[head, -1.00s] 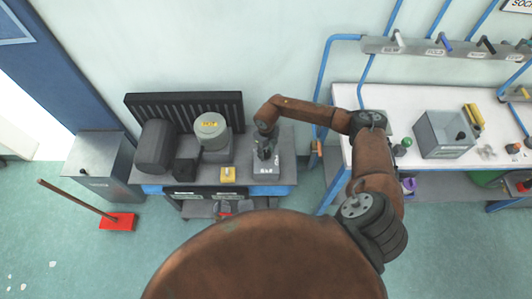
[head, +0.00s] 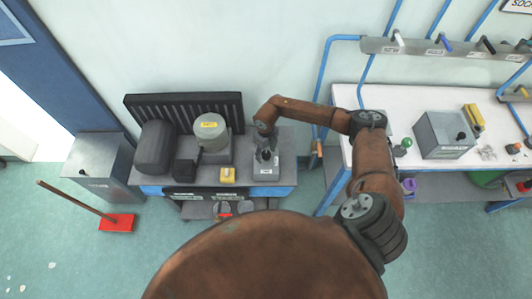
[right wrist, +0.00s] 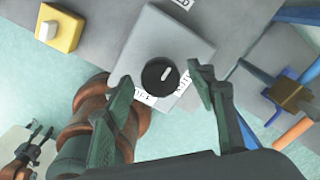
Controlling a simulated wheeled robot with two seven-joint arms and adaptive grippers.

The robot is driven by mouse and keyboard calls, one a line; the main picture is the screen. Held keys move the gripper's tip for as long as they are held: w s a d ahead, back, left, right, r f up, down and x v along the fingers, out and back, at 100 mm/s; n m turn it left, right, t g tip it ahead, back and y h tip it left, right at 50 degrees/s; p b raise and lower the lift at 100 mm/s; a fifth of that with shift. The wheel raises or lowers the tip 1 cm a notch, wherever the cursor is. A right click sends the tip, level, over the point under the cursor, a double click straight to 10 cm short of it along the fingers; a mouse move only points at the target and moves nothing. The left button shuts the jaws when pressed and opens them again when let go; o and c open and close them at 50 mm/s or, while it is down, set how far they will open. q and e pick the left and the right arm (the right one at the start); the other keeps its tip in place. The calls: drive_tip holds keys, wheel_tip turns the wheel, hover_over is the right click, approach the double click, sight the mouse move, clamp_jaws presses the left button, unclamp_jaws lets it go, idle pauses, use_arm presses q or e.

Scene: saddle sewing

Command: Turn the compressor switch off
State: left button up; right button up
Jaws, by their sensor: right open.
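The compressor switch is a grey box (head: 266,172) on the right part of the bench, with a round black knob (right wrist: 160,76) on top. In the right wrist view a white mark on the knob points up and to the right; small white labels lie beside it, too blurred to read surely. My right gripper (head: 265,145) is over the box in the head view. In the right wrist view its open fingers (right wrist: 162,82) stand on either side of the knob, apart from it. What looks like my left gripper (right wrist: 30,150) shows small at the lower left there.
A yellow box (head: 228,175) sits left of the switch, and the grey compressor (head: 212,138) stands behind it. Blue pipes (head: 322,100) and a white table (head: 345,95) are to the right. A grey cabinet (head: 100,160) and a red broom (head: 117,223) are at the left.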

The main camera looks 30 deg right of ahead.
sight(266, 154)
wheel_tip(266, 154, up, 12)
idle(0.6)
idle(0.5)
